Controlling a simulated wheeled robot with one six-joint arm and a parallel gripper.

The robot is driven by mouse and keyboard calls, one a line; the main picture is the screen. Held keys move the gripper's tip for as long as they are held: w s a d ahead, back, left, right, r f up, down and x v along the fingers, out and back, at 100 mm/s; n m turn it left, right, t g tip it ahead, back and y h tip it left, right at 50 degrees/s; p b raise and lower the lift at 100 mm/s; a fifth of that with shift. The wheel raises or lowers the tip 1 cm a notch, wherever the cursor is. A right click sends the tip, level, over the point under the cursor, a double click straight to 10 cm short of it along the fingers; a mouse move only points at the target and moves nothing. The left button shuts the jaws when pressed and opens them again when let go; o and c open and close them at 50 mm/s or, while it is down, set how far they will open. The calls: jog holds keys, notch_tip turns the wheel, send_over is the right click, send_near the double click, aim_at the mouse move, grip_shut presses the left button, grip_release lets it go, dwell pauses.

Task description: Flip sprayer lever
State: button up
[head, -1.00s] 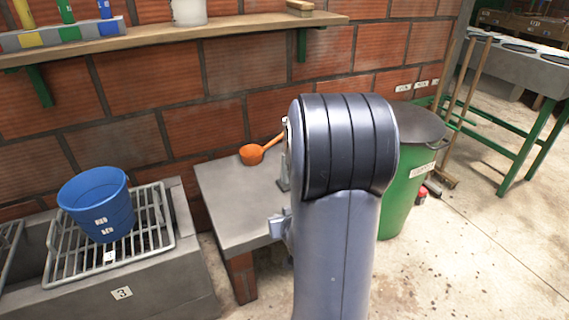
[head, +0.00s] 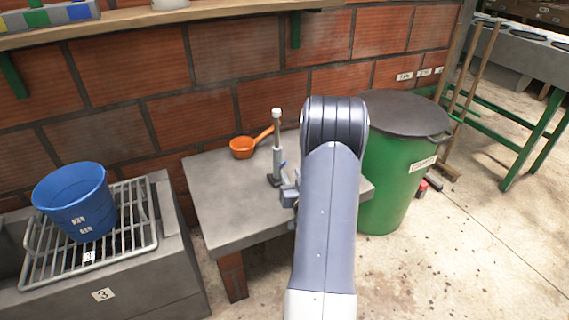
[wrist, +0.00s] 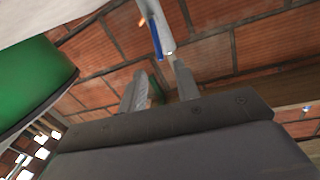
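The sprayer (head: 277,143) is a slim grey and white upright device standing on a grey table. A small blue lever (head: 283,165) shows low on its right side. In the wrist view the blue lever (wrist: 156,38) and part of the pale sprayer body (wrist: 164,36) are just beyond the fingertips. My gripper (head: 288,186) is close to the sprayer's base, on its near right side, partly hidden by my arm. In the wrist view my gripper (wrist: 157,78) has its two fingers apart with nothing seen between them. Contact with the lever cannot be told.
The grey table (head: 225,205) also holds an orange ladle (head: 243,147) behind the sprayer. A blue bucket (head: 77,205) sits on a metal rack at left. A lidded green barrel (head: 388,180) stands right of the table. A wooden shelf (head: 150,20) runs above.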

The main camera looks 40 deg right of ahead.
aim_at(285, 163)
jog(key=b+x, duration=0.1)
jog(key=x, duration=0.6)
jog(key=shift+c, duration=0.3)
grip_shut()
